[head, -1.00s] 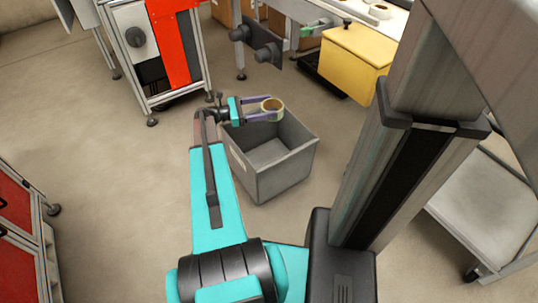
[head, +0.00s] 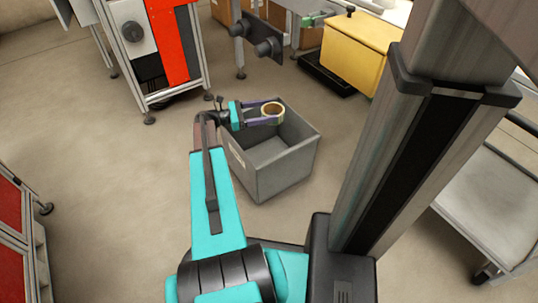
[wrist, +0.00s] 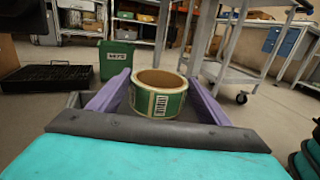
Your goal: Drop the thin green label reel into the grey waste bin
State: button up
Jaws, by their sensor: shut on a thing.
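The thin green label reel (wrist: 163,103) has a tan core and white printed labels on its side in the wrist view. It sits upright on its axis between the two purple fingers of my gripper (wrist: 158,96). In the head view my gripper (head: 271,112) is shut on the reel (head: 272,117), which shows as a small ring. The bin's inside looks empty where visible. In the wrist view, the gripper hides most of the bin.
A yellow box (head: 360,50) stands behind right of the bin. A red-and-white machine (head: 168,45) stands behind left, and a grey cart (head: 490,205) at the right. The wrist view shows a green labelled box (wrist: 117,62) and a black tray (wrist: 45,77). Open floor lies left of the bin.

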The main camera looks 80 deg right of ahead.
jog(key=shift+f+b, duration=0.4)
jog(key=shift+f, duration=0.1)
jog(key=o, duration=1.2)
jog(key=shift+c, duration=0.2)
jog(key=shift+p+v, duration=0.45)
jog(key=shift+v, duration=0.4)
jog(key=p+v, duration=0.4)
jog(key=v, duration=0.8)
jog(key=shift+w, duration=0.1)
